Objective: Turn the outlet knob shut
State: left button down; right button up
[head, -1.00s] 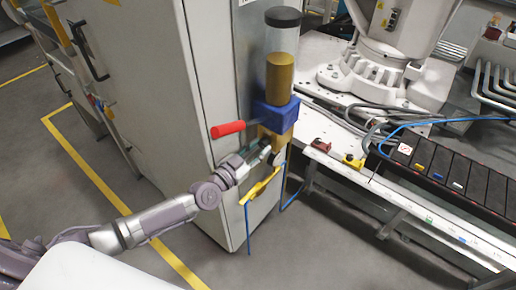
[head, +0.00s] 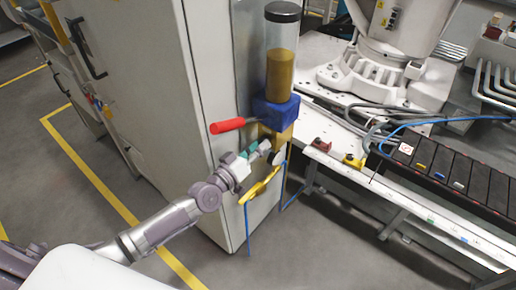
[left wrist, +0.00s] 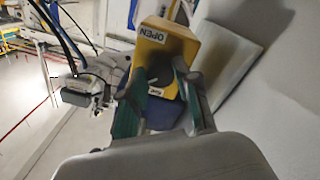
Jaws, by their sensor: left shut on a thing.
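The outlet knob (left wrist: 160,76) is a small dark knob on the yellow outlet block (left wrist: 180,45), which bears an "OPEN" label (left wrist: 153,34) and a second label below the knob. The block also shows in the head view (head: 279,140), under a blue valve body (head: 275,111). My left gripper (head: 268,149) reaches it from the left and is shut on the knob. In the left wrist view the green fingers stand on both sides of the knob. The pointer direction of the knob is hard to read. My right gripper is not in view.
A red handle (head: 227,125) sticks out left just above my gripper. A clear cylinder (head: 281,45) with brown contents stands above the valve. A yellow bar (head: 262,187) with blue hoses is below. A grey cabinet (head: 150,80) stands behind; the white bench (head: 345,165) is right.

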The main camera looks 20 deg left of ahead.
pick_arm(q)
jog(key=shift+n+y+b, duration=0.3)
jog(key=shift+n+b, duration=0.35)
jog(key=shift+n, duration=3.85)
jog(key=c, duration=0.8)
grip_release()
jog(key=shift+s, duration=0.15)
jog(key=v, duration=1.1)
jog(key=shift+s+a+f, duration=0.1)
jog(key=shift+s+f, duration=0.1)
jog(key=shift+s, duration=0.2)
